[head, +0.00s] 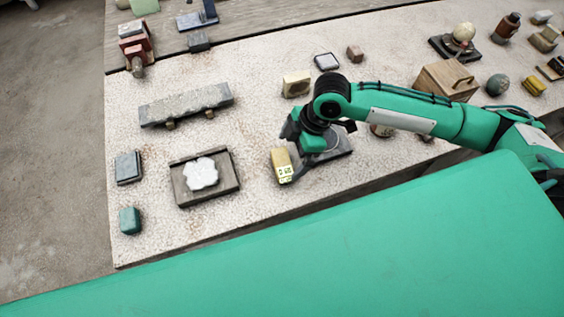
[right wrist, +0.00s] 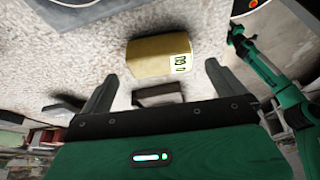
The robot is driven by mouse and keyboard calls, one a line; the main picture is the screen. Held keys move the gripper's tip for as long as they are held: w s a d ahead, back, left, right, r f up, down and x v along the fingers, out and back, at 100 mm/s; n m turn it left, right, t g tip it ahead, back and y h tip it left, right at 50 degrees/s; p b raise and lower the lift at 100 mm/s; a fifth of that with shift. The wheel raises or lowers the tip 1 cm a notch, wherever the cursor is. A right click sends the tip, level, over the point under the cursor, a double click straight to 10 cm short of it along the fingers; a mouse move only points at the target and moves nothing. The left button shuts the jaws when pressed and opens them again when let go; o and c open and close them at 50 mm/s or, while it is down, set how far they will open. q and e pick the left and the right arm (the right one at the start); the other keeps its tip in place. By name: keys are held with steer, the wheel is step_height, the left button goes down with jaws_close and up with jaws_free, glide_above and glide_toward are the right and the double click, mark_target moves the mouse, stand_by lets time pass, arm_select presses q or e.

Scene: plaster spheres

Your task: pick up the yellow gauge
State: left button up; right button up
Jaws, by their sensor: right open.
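The yellow gauge (head: 281,164) is a small box with a pale marked face. It stands on the speckled tabletop near the front edge, right of the grey tray with the white piece. In the right wrist view the gauge (right wrist: 158,56) lies ahead, between the lines of my two fingers. My right gripper (head: 297,158) is low beside the gauge, and its dark fingers partly overlap it in the head view. In the right wrist view the right gripper (right wrist: 161,72) is open, with nothing held. I cannot tell whether a finger touches the gauge. My left gripper is not in view.
A grey tray (head: 178,187) with a white piece (head: 201,173) stands left of the gauge. A pale yellow block (head: 296,84) and a wooden box (head: 446,80) stand farther back. A long stone slab (head: 186,104) lies at the left. Bare tabletop lies between tray and gauge.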

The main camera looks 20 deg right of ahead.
mark_target(284, 161)
steer(key=shift+p+x, duration=0.8)
steer(key=shift+x, duration=2.25)
steer(key=shift+w, duration=0.1)
steer(key=c, duration=1)
steer(key=shift+r, duration=0.15)
step_height(284, 161, up, 20)
steer(key=shift+f+b, duration=0.1)
steer(key=shift+b, duration=0.85)
